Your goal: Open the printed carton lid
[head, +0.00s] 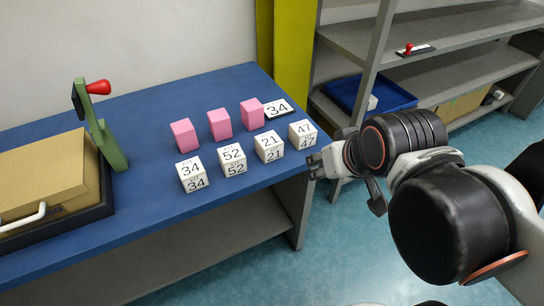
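The carton (40,178) is a tan box at the left of the blue table, cut off by the picture's left edge. Its lid looks closed, and a white handle (28,218) shows at its front. The carton sits in a dark tray (92,212). A green post (103,135) with a red knob (97,87) stands upright at the tray's right side. My gripper (313,167) is at the table's right front corner, far right of the carton. Its fingers are small and seen from the side, so I cannot tell whether they are open.
Several white numbered cubes (192,176) and three pink blocks (219,124) stand on the table (150,108) between carton and gripper. A white card (278,108) marked 34 lies behind. A yellow pillar (293,40) and grey shelves (450,40) with a blue tray (400,97) are beyond.

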